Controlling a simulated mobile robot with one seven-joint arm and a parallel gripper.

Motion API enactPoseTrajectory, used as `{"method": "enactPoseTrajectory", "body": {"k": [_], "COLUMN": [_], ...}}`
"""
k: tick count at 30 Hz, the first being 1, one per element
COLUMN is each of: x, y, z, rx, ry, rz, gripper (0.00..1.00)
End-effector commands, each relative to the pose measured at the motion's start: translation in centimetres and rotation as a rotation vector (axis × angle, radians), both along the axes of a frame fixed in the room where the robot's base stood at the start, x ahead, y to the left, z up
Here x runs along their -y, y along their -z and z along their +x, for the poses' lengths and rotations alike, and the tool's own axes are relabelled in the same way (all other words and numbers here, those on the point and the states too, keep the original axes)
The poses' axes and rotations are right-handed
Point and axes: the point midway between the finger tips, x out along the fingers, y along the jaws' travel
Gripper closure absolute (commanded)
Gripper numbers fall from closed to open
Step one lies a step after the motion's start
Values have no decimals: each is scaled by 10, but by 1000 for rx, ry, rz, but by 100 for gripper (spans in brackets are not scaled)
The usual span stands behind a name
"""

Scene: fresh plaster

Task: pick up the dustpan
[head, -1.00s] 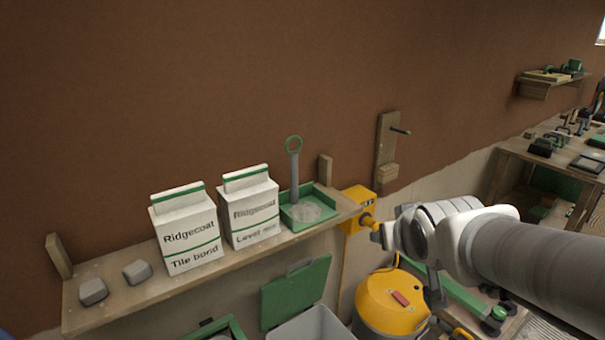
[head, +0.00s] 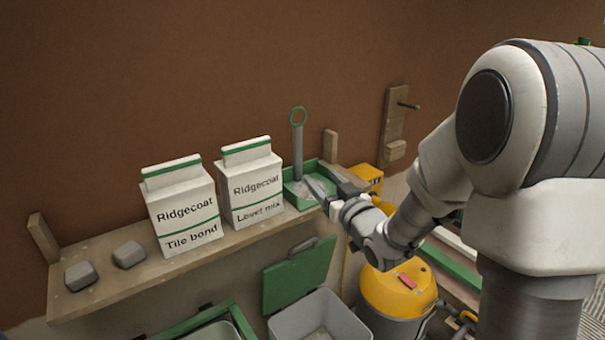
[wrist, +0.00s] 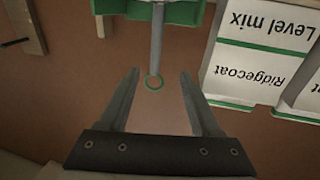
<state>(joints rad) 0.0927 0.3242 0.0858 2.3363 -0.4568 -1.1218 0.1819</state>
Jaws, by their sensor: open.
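The dustpan (head: 296,196) is a green pan with an upright grey handle that ends in a green ring. It sits at the right end of the wooden shelf, with some pale debris in its pan. My gripper (head: 321,185) is just in front of and to the right of the handle, over the pan's right side. In the wrist view my gripper (wrist: 160,84) is open and empty, and the dustpan's handle (wrist: 158,45) and ring lie between the lines of the two fingers. Whether a finger touches the pan I cannot tell.
Two white Ridgecoat bags, Level mix (head: 252,190) and Tile bond (head: 182,212), stand left of the dustpan. Two grey stones (head: 129,254) lie further left on the shelf (head: 95,297). A yellow vacuum (head: 398,290) and a grey bin (head: 318,318) stand below. The brown wall is behind.

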Motion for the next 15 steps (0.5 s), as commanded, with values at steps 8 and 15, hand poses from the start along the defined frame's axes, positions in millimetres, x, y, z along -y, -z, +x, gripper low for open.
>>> {"method": "enactPoseTrajectory", "body": {"k": [8, 15], "x": [-22, -37], "y": [-1, -1], "z": [52, 90], "rx": [0, 0], "ry": [-2, 0], "rz": [-1, -1], "gripper": [36, 36]}}
